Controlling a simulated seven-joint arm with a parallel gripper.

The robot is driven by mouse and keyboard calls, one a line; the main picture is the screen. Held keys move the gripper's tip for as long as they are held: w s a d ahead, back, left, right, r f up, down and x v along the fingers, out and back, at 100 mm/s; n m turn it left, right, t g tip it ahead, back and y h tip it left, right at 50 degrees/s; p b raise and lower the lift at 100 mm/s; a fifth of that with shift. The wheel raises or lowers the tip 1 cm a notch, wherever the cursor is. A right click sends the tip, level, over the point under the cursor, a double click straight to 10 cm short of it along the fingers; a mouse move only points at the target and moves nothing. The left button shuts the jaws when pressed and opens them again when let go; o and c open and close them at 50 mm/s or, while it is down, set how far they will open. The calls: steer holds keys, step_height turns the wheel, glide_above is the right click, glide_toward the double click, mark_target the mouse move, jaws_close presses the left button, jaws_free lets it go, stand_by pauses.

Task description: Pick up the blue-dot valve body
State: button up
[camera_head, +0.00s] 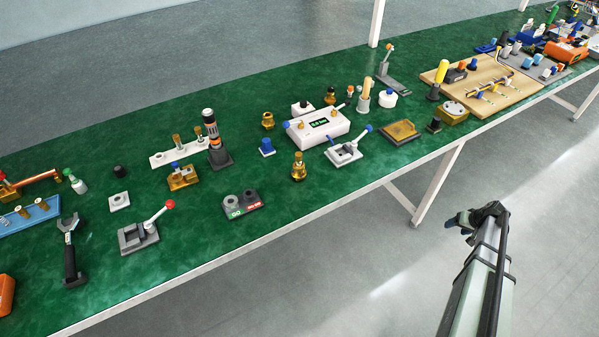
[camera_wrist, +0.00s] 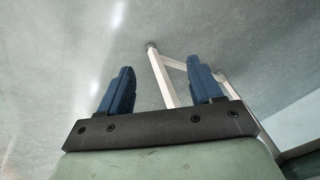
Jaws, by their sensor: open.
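Several brass fittings stand on the green table. One brass body (camera_head: 298,167) is near the front middle, another (camera_head: 267,121) is farther back, and a darker one (camera_head: 330,96) is behind the white box. A blue dot is too small to make out on any of them, so I cannot tell which is the blue-dot valve body. My gripper (camera_head: 462,220) is off the table's front edge, over the floor at right, far from these fittings. In the wrist view my gripper (camera_wrist: 162,85) has its two blue fingers wide apart with nothing between them.
A white display box (camera_head: 318,127), a red-handled toggle clamp (camera_head: 138,237), a blue-handled toggle clamp (camera_head: 347,153) and a black-and-grey upright tool (camera_head: 212,135) crowd the green table (camera_head: 190,275). A wooden board (camera_head: 510,96) lies at right. White table legs (camera_head: 437,185) stand near my arm.

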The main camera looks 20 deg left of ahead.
steer(key=w+d+r+n+t, duration=0.2)
steer(key=w+r, duration=1.4)
steer(key=r, duration=0.4)
steer(key=w+a+r+n, duration=0.1)
steer(key=w+a+r, duration=0.1)
steer(key=a+r, duration=0.6)
steer(key=w+a+r+n, duration=0.1)
steer(key=w+a+r, duration=0.3)
steer(key=a, duration=0.6)
steer(key=s+a+r+g, duration=0.1)
steer(key=s+a+r, duration=0.1)
steer(key=a, duration=0.4)
steer(key=s+a+r+g, duration=0.1)
steer(key=s+a+r, duration=0.2)
steer(key=a, duration=0.3)
step_height(320, 180, up, 5)
steer(key=g+h, duration=0.2)
steer(key=g, duration=0.1)
glide_above(299, 166)
steer(key=w, duration=0.1)
steer(key=shift+f, duration=0.15)
steer(key=shift+s+a, duration=0.1)
steer(key=shift+f, duration=6.85)
